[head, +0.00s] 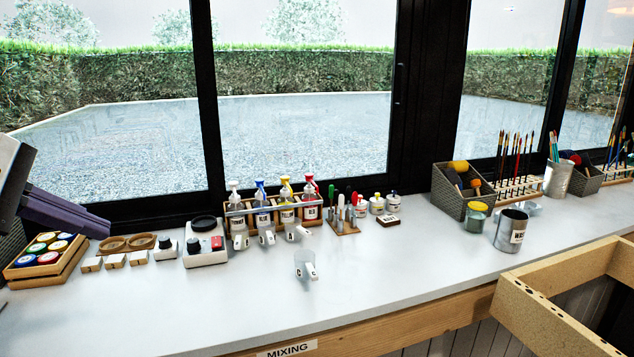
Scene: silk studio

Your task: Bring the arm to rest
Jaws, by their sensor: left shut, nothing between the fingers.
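My left gripper (100,230) reaches in from the left edge of the head view. Its dark fingers are shut and empty, angled down to the right. They show above the back left of the white counter (400,290), past the wooden tray of coloured jars (58,240). I cannot tell exactly how high they are above the counter. Most of the left arm is outside the picture. My right arm and gripper do not show.
A metal can (510,230) and grey basket (462,190) are at right. A wooden frame (530,310) juts out front right. The front left counter is clear.

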